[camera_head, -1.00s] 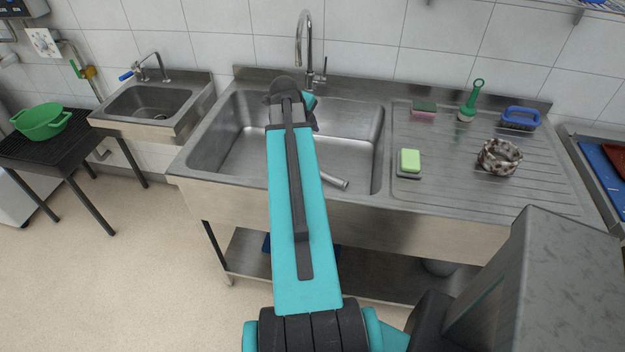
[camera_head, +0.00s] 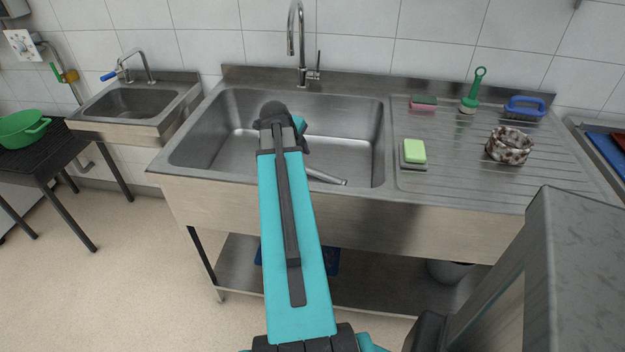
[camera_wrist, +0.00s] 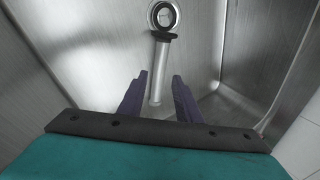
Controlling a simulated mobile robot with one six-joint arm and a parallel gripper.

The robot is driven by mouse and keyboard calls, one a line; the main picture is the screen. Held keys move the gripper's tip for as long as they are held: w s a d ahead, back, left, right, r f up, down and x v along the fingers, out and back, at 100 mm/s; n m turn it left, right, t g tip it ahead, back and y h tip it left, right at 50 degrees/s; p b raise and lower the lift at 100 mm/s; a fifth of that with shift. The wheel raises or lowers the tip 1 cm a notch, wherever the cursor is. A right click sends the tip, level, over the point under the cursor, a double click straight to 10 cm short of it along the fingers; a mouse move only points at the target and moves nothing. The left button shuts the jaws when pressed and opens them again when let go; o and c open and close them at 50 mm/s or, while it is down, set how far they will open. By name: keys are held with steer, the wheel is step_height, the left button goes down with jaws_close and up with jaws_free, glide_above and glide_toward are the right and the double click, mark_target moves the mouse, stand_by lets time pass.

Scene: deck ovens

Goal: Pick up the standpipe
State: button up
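The standpipe (camera_head: 326,177) is a grey metal tube lying in the large sink (camera_head: 376,150). In the head view only one end shows, and my arm covers the rest. In the wrist view the standpipe (camera_wrist: 160,68) runs away from me, with a black collar near its far end and a dark ring beyond. I cannot tell whether that ring is part of the pipe or the drain. My gripper (camera_wrist: 160,77) is open, its two purple fingers either side of the pipe in the picture. The gap in depth is unclear. My gripper is hidden behind my arm in the head view.
A tall tap (camera_head: 297,45) stands behind the sink. The drainboard (camera_head: 460,165) at right holds a green sponge (camera_head: 414,151), a green-handled brush (camera_head: 472,92), a blue-handled brush (camera_head: 524,107) and a patterned ring-shaped thing (camera_head: 509,146). A small sink (camera_head: 150,104) is at left.

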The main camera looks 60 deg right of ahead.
stand_by(0.4)
steer(key=p, duration=0.1)
glide_above(312, 172)
steer(key=a, duration=0.3)
steer(key=f, duration=0.7)
steer(key=shift+w+d, duration=0.15)
steer(key=shift+w, duration=0.05)
steer(key=shift+f, duration=0.25)
steer(key=shift+d+f, duration=0.15)
steer(key=shift+p+x, duration=0.9)
steer(key=shift+x, duration=1.55)
jaws_close()
